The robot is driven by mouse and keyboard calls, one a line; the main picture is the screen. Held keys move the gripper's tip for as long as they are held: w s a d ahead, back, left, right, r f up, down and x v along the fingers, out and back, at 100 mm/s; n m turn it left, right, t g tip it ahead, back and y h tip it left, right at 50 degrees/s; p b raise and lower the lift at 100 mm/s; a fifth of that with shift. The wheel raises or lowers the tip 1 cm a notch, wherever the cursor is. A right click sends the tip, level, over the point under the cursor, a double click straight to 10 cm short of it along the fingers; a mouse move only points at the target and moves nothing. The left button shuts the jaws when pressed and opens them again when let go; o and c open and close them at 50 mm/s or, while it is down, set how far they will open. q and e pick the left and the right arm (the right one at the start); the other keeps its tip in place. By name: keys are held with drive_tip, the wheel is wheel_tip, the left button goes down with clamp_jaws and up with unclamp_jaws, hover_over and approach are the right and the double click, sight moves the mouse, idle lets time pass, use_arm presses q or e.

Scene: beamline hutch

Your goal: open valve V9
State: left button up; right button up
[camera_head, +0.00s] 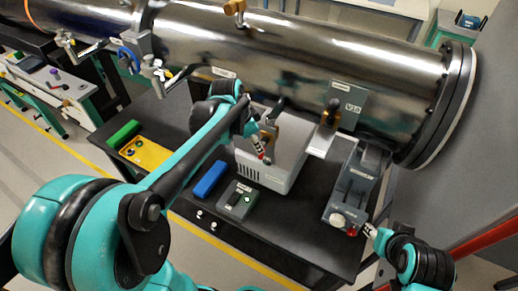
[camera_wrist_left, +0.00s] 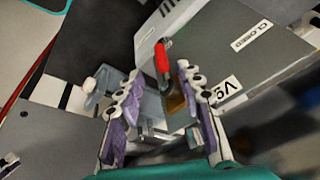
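The valve V9 shows in the left wrist view as a red-tipped handle (camera_wrist_left: 162,60) beside a brass-coloured part. A plate with a "V9" label (camera_wrist_left: 226,88) and a "CLOSED" label (camera_wrist_left: 250,37) is next to it. My left gripper (camera_wrist_left: 158,80) is open, its purple-padded fingers on either side of the handle, with a gap to it. In the head view the red handle tip (camera_head: 262,155) shows at the end of my left arm, and the left gripper is largely hidden there. My right gripper (camera_head: 370,230) is low at the right; its finger opening is too small to judge.
A large steel vessel (camera_head: 300,50) spans the back, with a V10 panel (camera_head: 348,108) on it. The dark table holds a light grey box (camera_head: 260,172), a grey device with a red knob (camera_head: 352,231), a blue block (camera_head: 210,179), a button box (camera_head: 237,200) and a yellow tray (camera_head: 147,152).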

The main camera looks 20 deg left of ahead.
use_arm(q)
drive_tip(key=v, duration=0.2)
drive_tip(key=shift+r, duration=0.25)
drive_tip(key=shift+a, duration=0.15)
drive_tip(key=c, duration=0.5)
drive_tip(key=a+n+h+p, duration=0.1)
drive_tip(key=a+n, duration=0.1)
drive_tip(key=a, duration=0.1)
drive_tip(key=s+a+n+h, duration=0.1)
drive_tip(key=a+n, duration=0.2)
drive_tip(key=a+n+t+h+p, duration=0.1)
drive_tip(key=a+n, duration=0.1)
drive_tip(key=a, duration=0.1)
drive_tip(key=shift+s+a+f+p, duration=0.1)
drive_tip(key=shift+s+a+p, duration=0.1)
drive_tip(key=shift+p, duration=0.1)
clamp_jaws()
drive_tip(key=w+d+f+n+b, duration=0.1)
drive_tip(key=w+d+f+b, duration=0.2)
drive_tip(key=d+f, duration=0.5)
drive_tip(key=shift+w+f+h, duration=0.25)
drive_tip(key=shift+w+h, duration=0.05)
drive_tip(key=shift+w, duration=0.15)
